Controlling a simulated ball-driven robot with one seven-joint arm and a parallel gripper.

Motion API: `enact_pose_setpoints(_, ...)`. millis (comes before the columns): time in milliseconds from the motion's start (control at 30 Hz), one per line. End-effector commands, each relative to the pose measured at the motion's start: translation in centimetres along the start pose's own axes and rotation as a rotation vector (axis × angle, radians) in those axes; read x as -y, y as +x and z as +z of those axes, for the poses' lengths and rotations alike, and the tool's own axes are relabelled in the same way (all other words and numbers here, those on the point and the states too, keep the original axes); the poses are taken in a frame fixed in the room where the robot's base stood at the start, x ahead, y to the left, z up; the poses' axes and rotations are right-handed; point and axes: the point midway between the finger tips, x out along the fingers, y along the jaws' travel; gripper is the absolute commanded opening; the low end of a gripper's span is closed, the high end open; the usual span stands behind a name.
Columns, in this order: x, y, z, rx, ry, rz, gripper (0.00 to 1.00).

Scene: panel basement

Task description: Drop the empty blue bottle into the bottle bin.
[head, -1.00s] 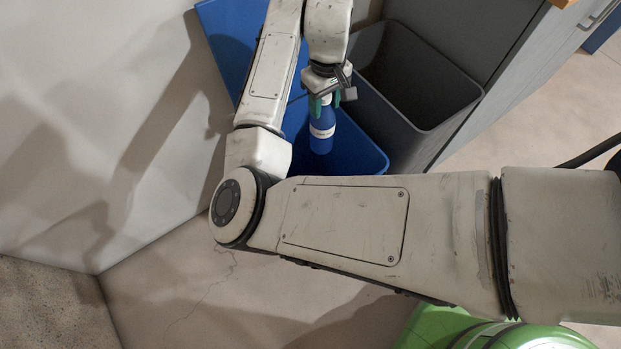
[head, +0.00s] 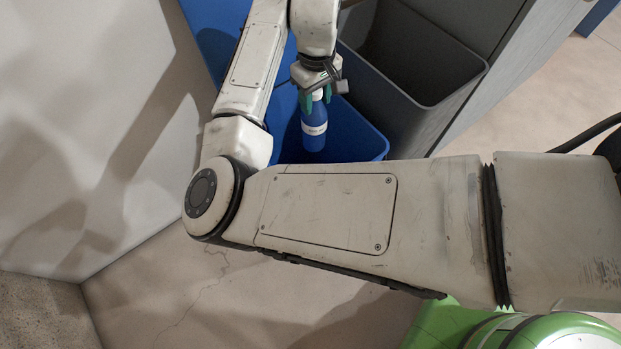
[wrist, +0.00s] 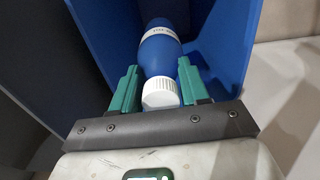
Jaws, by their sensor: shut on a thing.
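The blue bottle (head: 314,128) has a white label and a white cap. It hangs upright with its cap up between the green fingers of my gripper (head: 315,97). My gripper is shut on it near the cap, as the wrist view also shows for the bottle (wrist: 160,55) and gripper (wrist: 158,92). The blue bin (head: 366,143) is open at the top. The bottle is over its opening in the head view, and blue bin walls (wrist: 215,40) surround it in the wrist view. How deep the bottle sits cannot be told. My arm hides part of the bin.
A grey open bin (head: 425,85) stands to the right of the blue bin. A grey cabinet (head: 505,75) is beside it at the right. A pale wall (head: 90,130) is at the left. Bare floor (head: 210,290) lies in front.

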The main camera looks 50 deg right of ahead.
Motion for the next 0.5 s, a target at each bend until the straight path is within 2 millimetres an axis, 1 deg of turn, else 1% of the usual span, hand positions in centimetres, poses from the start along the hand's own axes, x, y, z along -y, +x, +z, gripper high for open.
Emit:
enact_pose_setpoints(200, 0.00, -0.06, -0.01, 0.000, 0.000, 0.000, 0.02)
enact_pose_setpoints(233, 0.00, -0.06, -0.01, 0.000, 0.000, 0.000, 0.47)
enact_pose_setpoints(500, 0.01, -0.05, -0.01, 0.000, 0.000, 0.000, 0.72)
